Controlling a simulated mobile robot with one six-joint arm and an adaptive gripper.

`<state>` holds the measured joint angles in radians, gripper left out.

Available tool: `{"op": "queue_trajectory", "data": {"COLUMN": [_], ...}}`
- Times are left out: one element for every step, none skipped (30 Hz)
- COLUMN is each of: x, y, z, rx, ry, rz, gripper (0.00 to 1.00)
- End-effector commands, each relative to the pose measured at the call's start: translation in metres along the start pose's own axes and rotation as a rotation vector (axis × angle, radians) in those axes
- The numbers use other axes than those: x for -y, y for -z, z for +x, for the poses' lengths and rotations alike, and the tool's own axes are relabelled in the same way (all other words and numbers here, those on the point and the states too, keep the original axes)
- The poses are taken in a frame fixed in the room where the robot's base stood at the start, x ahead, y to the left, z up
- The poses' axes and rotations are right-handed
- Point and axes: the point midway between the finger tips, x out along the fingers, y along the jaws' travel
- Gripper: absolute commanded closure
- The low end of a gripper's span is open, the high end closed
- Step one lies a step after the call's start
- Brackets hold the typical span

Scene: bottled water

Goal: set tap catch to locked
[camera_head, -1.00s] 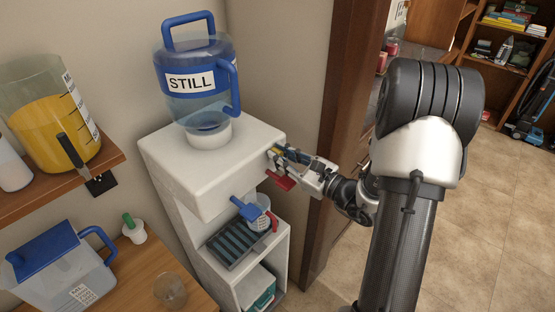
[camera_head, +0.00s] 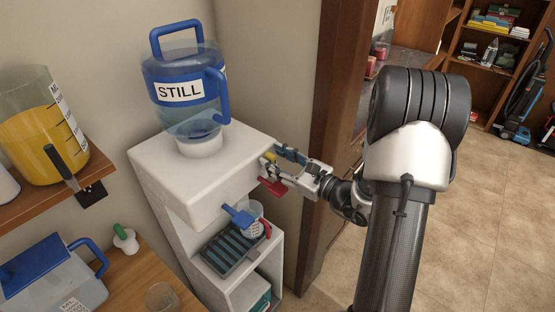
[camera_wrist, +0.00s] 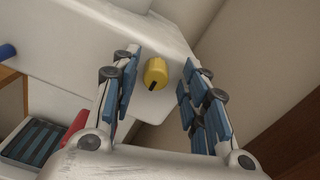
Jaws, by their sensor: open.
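A yellow knob (camera_wrist: 156,73) with a black mark on its face sits on the white water dispenser's wall; I take it for the tap catch. The mark points toward the lower left in the wrist view. In the head view the knob (camera_head: 269,158) is mostly hidden by my fingers. My gripper (camera_wrist: 161,64) is open, one blue-padded finger on each side of the knob, with gaps visible. In the head view my gripper (camera_head: 272,160) is at the dispenser's right upper edge. A red tap (camera_head: 272,187) is just below it, and a blue tap (camera_head: 237,215) is at the front.
The white dispenser (camera_head: 190,190) carries a blue jug marked STILL (camera_head: 185,95). A clear cup (camera_head: 257,232) is on the dark drip tray (camera_head: 230,252). A brown door frame (camera_head: 325,150) stands close to my arm. Open floor lies to the right.

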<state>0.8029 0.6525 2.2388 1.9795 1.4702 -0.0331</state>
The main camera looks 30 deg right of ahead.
Motion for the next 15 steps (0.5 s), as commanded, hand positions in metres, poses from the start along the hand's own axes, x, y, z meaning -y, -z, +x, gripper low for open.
{"op": "queue_trajectory", "data": {"x": [0.0, 0.0, 0.001, 0.001, 0.001, 0.001, 0.002, 0.002, 0.002, 0.002, 0.002, 0.002, 0.002, 0.002, 0.002], "y": [0.0, 0.0, 0.0, 0.001, 0.001, 0.0, 0.0, 0.0, 0.001, 0.001, 0.001, 0.001, 0.001, 0.001, 0.001], "z": [-0.001, -0.002, -0.005, -0.009, -0.012, -0.018, -0.024, -0.03, -0.039, -0.045, -0.052, -0.061, -0.068, -0.074, -0.082], "rx": [0.0, -0.001, -0.001, -0.001, -0.002, -0.001, -0.001, -0.001, -0.003, -0.003, -0.002, -0.002, -0.002, -0.002, -0.002], "ry": [0.0, 0.001, 0.002, 0.003, 0.004, 0.004, 0.006, 0.005, 0.007, 0.006, 0.007, 0.008, 0.007, 0.007, 0.007], "rz": [0.0, 0.001, 0.001, 0.001, 0.001, 0.001, 0.001, 0.001, 0.002, 0.002, 0.002, 0.001, 0.001, 0.001, 0.001], "gripper": [0.59, 0.59, 0.59, 0.59, 0.59, 0.59, 0.59, 0.59, 0.59, 0.59, 0.59, 0.59, 0.59, 0.59, 0.59]}}
